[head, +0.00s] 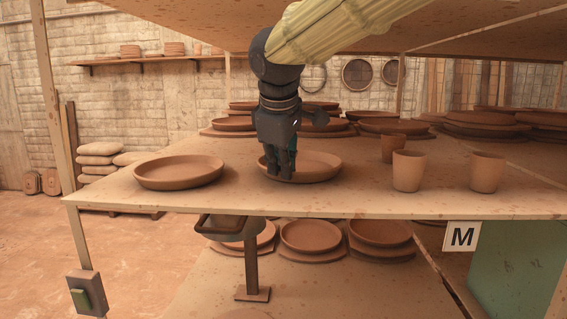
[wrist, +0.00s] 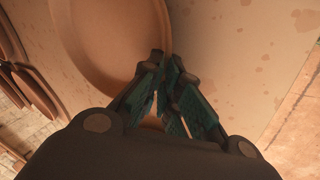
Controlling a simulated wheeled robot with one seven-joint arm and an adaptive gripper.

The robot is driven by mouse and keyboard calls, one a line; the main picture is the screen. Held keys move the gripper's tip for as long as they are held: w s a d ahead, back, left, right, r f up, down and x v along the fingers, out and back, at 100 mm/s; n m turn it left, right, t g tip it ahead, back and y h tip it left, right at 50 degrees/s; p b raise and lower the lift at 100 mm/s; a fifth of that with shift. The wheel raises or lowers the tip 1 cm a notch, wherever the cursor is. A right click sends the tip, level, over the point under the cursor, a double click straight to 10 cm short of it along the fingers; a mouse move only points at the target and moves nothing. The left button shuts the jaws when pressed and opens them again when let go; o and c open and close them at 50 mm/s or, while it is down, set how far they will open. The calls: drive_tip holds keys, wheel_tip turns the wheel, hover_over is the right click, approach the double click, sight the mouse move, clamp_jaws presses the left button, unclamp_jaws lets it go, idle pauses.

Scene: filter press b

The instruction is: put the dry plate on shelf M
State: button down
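A brown clay plate (head: 325,167) rests on, or just above, the upper board (head: 400,207) whose front edge carries the M sign (head: 462,236). The plate's round face and rim also show in the wrist view (wrist: 110,40). My gripper (head: 280,177) points down at the plate's near left rim and hides part of it. In the wrist view its teal-padded fingers (wrist: 168,62) come close together with the rim between their tips, so it looks shut on the rim. A second, similar plate (head: 180,172) lies on the board to the left. Nothing visible marks either plate as dry.
Clay cups (head: 409,171) stand at the right of the board. Stacked plates (head: 232,124) lie farther back. A wooden post (head: 52,110) stands at the left, and another board hangs low overhead. More plates (head: 310,236) sit on the level below.

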drive_tip(key=c, duration=1.6)
unclamp_jaws()
drive_tip(key=shift+f, duration=0.1)
drive_tip(key=shift+c, duration=0.2)
drive_tip(key=b+v, duration=0.2)
drive_tip(key=v, duration=1)
drive_tip(key=shift+s, duration=0.1)
